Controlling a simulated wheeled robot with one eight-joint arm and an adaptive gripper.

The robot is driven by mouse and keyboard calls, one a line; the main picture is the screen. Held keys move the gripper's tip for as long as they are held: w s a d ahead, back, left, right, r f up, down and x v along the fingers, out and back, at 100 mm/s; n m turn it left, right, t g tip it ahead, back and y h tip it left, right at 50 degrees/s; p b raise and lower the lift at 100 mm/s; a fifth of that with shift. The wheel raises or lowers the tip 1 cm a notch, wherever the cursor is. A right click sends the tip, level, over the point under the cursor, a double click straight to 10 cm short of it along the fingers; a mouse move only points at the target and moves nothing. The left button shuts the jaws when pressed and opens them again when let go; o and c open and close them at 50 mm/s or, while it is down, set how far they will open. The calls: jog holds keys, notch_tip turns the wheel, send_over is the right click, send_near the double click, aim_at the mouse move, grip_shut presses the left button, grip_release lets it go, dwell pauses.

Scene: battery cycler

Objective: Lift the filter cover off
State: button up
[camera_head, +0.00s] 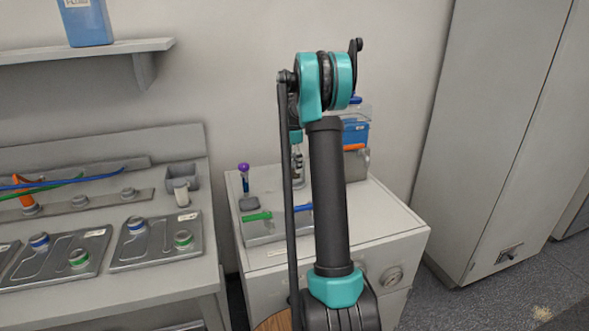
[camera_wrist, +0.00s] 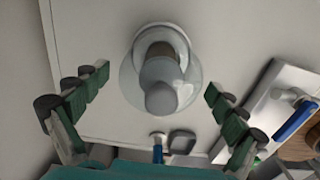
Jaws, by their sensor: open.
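The filter cover (camera_wrist: 131,84) looks like a clear round shell, seen from above in the wrist view. A grey rounded knob or core (camera_wrist: 160,98) shows in its middle, and I cannot tell whether it is part of the cover. My gripper (camera_wrist: 158,82) is open, with one green-padded finger to the left of the cover and one to the right. Both fingers look apart from it, and nothing is held.
The white cabinet top (camera_head: 385,217) bears a metal tray with a green handle (camera_head: 257,216), a blue handle (camera_head: 303,208) and a purple-topped part (camera_head: 243,168). A blue box (camera_head: 355,132) stands behind my arm. A bench with metal plates (camera_head: 155,243) is at left.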

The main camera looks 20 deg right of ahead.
jog(key=shift+c, duration=0.5)
jog(key=c, duration=1.4)
jog(key=shift+r, duration=0.15)
notch_tip(320, 180, up, 32)
jog(key=shift+f, duration=0.1)
